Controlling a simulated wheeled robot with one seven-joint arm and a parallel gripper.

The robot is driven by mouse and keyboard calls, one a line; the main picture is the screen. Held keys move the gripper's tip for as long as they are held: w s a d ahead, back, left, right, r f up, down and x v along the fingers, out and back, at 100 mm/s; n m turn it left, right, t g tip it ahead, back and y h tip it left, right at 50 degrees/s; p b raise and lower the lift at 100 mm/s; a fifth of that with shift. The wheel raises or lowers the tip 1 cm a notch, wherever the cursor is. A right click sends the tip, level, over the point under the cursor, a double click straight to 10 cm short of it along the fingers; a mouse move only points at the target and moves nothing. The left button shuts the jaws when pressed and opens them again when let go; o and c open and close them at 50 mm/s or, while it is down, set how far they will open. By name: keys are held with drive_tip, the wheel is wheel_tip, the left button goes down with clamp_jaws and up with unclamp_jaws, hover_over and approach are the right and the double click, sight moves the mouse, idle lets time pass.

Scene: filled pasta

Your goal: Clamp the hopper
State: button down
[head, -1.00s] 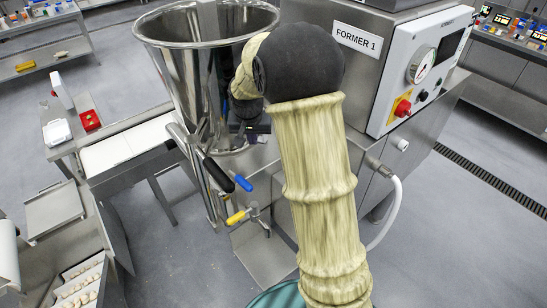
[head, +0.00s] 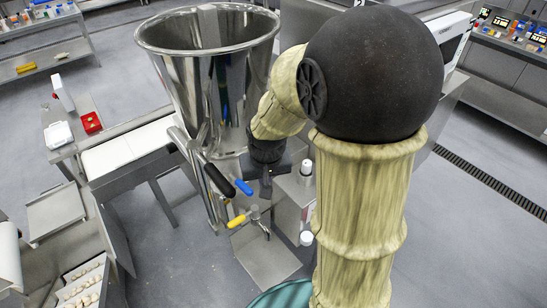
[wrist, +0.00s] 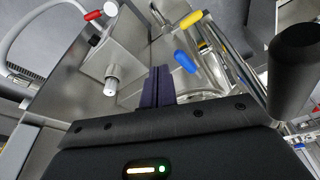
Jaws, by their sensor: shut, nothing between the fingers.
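The steel hopper (head: 188,72) stands upright, a wide cone with an open top, in the head view. A black handle (head: 219,178) on a metal lever is at its lower front. A blue handle (head: 244,187) sits just right of the black one, and a yellow handle (head: 237,221) is lower, on a tap. In the wrist view the blue handle (wrist: 185,61), yellow handle (wrist: 191,17) and large black handle (wrist: 292,72) lie right of my fingers. My gripper (head: 265,190) is shut and empty, pointing down beside the hopper's base, right of the blue handle and apart from it.
The steel former machine (head: 287,215) stands close on the right, partly hidden by my arm. In the wrist view a metal knob (wrist: 111,82) and a red handle (wrist: 93,15) are left of my fingers. A white conveyor (head: 125,145) lies left of the hopper.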

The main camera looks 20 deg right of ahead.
drive_tip(key=s+n, duration=0.1)
drive_tip(key=s, duration=0.7)
wheel_tip(320, 180, up, 15)
drive_tip(key=p, duration=1.5)
drive_tip(key=shift+a+f, duration=0.2)
drive_tip(key=shift+a, duration=0.1)
wheel_tip(320, 180, down, 15)
drive_tip(key=b, duration=1.4)
drive_tip(key=shift+r, duration=0.1)
